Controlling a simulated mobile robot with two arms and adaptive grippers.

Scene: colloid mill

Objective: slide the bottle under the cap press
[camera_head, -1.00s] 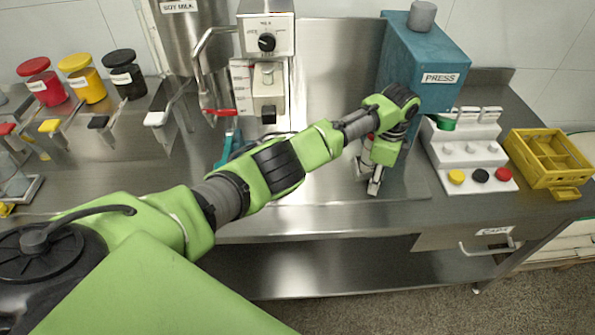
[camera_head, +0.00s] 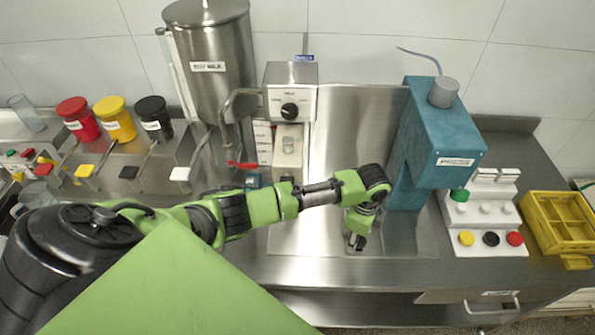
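The cap press (camera_head: 440,140) is a teal block labelled PRESS with a grey cylinder on top, standing at the back right of the counter. My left gripper (camera_head: 357,242) points down over the steel plate (camera_head: 310,240), to the left and front of the press. Its fingers are small and partly covered by its own wrist, so I cannot tell whether they are open or hold anything. I do not clearly see a bottle; one could be hidden behind my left arm or wrist. My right gripper is not in view.
A white cap rack (camera_head: 478,220) with green, yellow, black and red caps stands right of the press, then a yellow crate (camera_head: 560,225). The soy milk tank (camera_head: 210,60) and dispenser (camera_head: 290,103) stand behind my arm. Jars (camera_head: 115,120) line the left.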

